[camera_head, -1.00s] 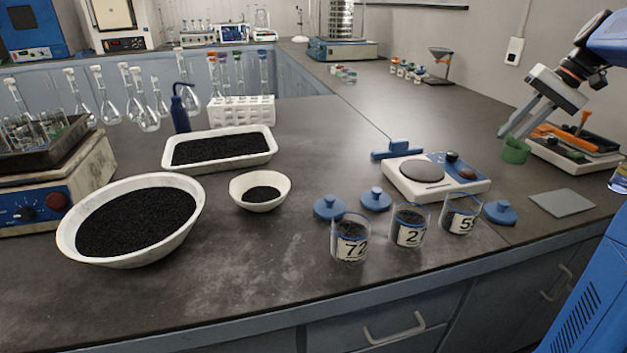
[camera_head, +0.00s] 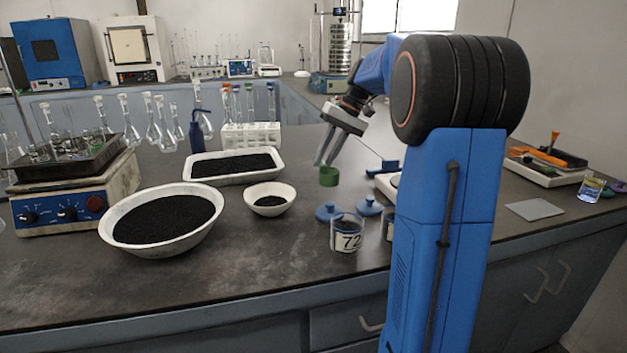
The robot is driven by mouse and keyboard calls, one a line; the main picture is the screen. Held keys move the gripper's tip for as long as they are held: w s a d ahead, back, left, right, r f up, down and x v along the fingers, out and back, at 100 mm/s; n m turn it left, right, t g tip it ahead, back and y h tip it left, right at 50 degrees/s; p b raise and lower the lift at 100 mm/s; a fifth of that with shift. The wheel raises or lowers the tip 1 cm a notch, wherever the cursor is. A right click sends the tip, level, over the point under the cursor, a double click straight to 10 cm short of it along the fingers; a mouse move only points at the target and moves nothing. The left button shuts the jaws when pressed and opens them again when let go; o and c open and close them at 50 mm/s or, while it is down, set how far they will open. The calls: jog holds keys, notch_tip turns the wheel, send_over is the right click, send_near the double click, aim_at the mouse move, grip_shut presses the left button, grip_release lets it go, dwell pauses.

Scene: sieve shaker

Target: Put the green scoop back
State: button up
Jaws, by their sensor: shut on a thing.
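The green scoop (camera_head: 329,177) hangs from my gripper (camera_head: 328,162), which is shut on it. My gripper points down and holds the scoop above the bench, behind the blue lids and to the right of the small white bowl. A tray with orange-handled tools (camera_head: 546,176) stands at the far right of the bench.
A small white bowl (camera_head: 271,211), a large white bowl (camera_head: 130,240) and a white tray (camera_head: 205,181), all with black grains, stand left. A beaker marked 72 (camera_head: 347,233) and blue lids (camera_head: 369,207) are near the front. A grey mat (camera_head: 535,209) lies right.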

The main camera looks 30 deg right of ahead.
jog(key=shift+x, duration=0.95)
jog(key=f, duration=0.3)
jog(key=shift+w+a+f, duration=0.1)
jog(key=shift+a+f, duration=0.05)
jog(key=shift+a, duration=0.15)
jog(key=shift+d+f, duration=0.1)
jog(key=shift+f, duration=0.05)
jog(key=shift+f, duration=0.15)
jog(key=o, duration=0.9)
jog(key=v, duration=1.2)
jog(key=shift+d, duration=0.1)
